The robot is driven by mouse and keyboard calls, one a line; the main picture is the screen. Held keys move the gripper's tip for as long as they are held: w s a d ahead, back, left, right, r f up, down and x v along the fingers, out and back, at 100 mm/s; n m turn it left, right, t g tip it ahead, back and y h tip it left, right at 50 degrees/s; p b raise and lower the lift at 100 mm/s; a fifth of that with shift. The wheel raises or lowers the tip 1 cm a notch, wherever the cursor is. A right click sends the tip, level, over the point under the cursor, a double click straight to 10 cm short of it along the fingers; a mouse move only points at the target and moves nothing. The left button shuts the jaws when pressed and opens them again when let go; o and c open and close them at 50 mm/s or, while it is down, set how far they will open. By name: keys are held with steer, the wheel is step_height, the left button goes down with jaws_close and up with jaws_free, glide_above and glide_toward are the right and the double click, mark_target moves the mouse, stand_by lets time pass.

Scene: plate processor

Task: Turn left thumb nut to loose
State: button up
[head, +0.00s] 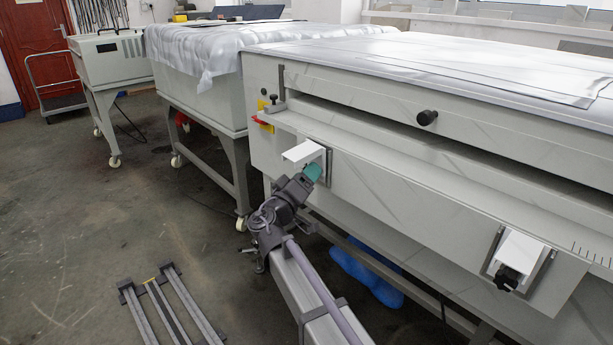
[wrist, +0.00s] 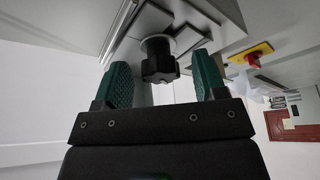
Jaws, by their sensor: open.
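The left thumb nut (wrist: 159,62) is a black lobed knob in the wrist view, under a white bracket (head: 303,151) on the machine's front. In the head view my gripper hides it. My gripper (wrist: 163,80) is open, with its green-padded fingers on either side of the nut's near end and a gap at each side. The pads look apart from the nut. In the head view my gripper (head: 312,172) is just below the left bracket.
A second black thumb nut (head: 507,281) sits under a right white bracket (head: 520,250). A black knob (head: 427,117) sticks out of the upper panel. A red and yellow switch (head: 262,122) is left of the left bracket. The floor at left is mostly clear.

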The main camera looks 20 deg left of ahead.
steer(key=b+v, duration=0.2)
steer(key=v, duration=0.8)
steer(key=shift+s+b, duration=0.2)
steer(key=shift+b, duration=0.1)
steer(key=w+a+f+m+h+b, duration=0.2)
steer(key=w+a+m+h+b, duration=0.15)
steer(key=m, duration=0.25)
steer(key=w+d+r+m+h+p, duration=0.1)
steer(key=w+d+m, duration=0.1)
steer(key=m, duration=0.1)
steer(key=w+d+r+m+g+h+p, duration=0.1)
steer(key=w+d+r+m+p, duration=0.1)
steer(key=w+d+r+m+h+p, duration=0.1)
steer(key=w+r+m+p, duration=0.1)
steer(key=w+m, duration=0.1)
steer(key=shift+d+r+m+g+h, duration=0.2)
steer(key=shift+d+m+g+h, duration=0.1)
steer(key=shift+d+g, duration=0.1)
